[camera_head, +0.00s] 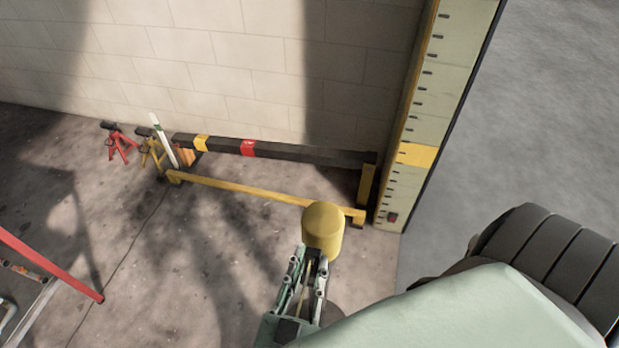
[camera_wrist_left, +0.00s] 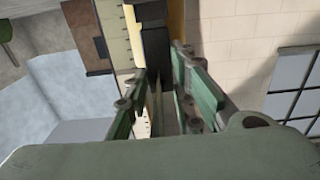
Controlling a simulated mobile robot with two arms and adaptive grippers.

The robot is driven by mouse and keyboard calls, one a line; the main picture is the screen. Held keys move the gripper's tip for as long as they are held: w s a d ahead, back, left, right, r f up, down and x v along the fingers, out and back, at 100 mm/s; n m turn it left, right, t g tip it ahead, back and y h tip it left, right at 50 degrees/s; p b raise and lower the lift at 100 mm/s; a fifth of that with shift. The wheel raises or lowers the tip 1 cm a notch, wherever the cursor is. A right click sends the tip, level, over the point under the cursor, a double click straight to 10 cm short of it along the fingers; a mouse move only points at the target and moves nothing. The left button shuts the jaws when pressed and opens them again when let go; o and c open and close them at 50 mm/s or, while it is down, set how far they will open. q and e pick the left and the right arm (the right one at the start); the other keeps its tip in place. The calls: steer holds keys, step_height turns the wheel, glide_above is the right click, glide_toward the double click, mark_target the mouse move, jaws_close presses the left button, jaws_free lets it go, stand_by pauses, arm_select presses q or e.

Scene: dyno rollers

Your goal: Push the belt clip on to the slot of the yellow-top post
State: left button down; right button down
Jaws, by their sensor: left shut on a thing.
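The yellow-top post (camera_head: 323,230) stands just beyond my left gripper in the head view, its rounded yellow cap showing. Its lower part and slot are hidden behind the gripper. My left gripper (camera_head: 309,262) reaches up to the front of the cap, its green fingers close on either side of a narrow space. In the left wrist view my gripper (camera_wrist_left: 156,85) has a dark block, seemingly the belt clip (camera_wrist_left: 155,45), at its fingertips. I cannot tell whether the clip touches the post. My right gripper is not in view.
A black and yellow low barrier (camera_head: 270,150) runs along the block wall behind the post. A green pillar (camera_head: 425,110) with a yellow band stands right of it. Red (camera_head: 120,143) and yellow (camera_head: 152,150) stands sit at the left.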

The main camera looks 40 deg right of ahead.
arm_select(q)
steer(key=shift+f, duration=0.3)
steer(key=c, duration=1.4)
jaws_free()
